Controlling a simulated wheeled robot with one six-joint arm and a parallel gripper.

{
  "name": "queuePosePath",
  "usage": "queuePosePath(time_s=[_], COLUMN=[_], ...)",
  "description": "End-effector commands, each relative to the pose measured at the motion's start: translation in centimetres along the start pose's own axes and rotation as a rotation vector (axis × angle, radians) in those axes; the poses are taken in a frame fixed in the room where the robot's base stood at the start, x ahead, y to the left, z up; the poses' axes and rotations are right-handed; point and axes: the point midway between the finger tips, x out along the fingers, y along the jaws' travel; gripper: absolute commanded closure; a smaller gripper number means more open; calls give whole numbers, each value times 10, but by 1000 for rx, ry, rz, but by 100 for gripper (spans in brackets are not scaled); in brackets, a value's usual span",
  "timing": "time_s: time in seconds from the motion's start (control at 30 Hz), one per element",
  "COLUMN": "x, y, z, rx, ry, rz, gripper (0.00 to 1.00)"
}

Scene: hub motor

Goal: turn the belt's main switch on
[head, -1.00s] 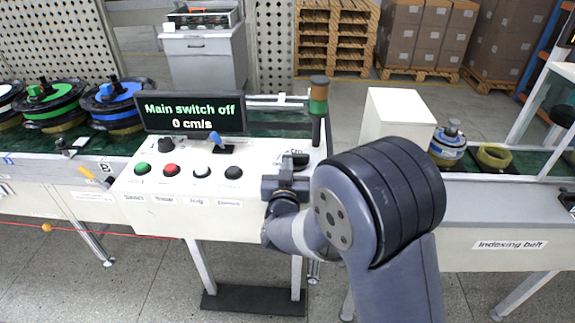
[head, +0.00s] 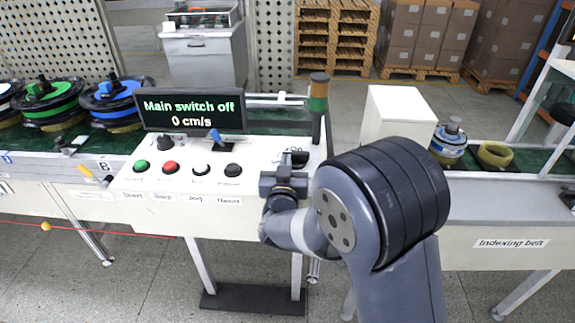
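The control panel (head: 150,205) is a white sloped box with a black display (head: 192,110) reading "Main switch off" and "0 cm/s" in green and white. A dark part, apparently the main switch (head: 297,157), shows at the panel's right end beside a small label that seems to read "On". My gripper (head: 284,176) is right at this part, over the panel's front right edge. Its own body and wrist hide much of the fingers, so I cannot tell whether it touches or grips the switch.
Green (head: 141,164), red, white and black buttons line the panel, with a blue-tipped lever (head: 216,138) behind them. A stack light (head: 318,95) stands behind the gripper. A white box (head: 395,115) is to the right. Motor hubs (head: 50,98) sit on the left belt.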

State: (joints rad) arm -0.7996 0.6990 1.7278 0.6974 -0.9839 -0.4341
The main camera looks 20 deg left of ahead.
Motion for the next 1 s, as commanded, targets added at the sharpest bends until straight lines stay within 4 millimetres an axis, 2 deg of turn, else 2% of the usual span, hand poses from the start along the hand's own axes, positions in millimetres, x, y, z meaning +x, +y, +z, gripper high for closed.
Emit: queuePosePath(time_s=[1.0], x=[13], y=[-14], z=[0], rx=[0], ry=[1], rz=[-1], gripper=[100])
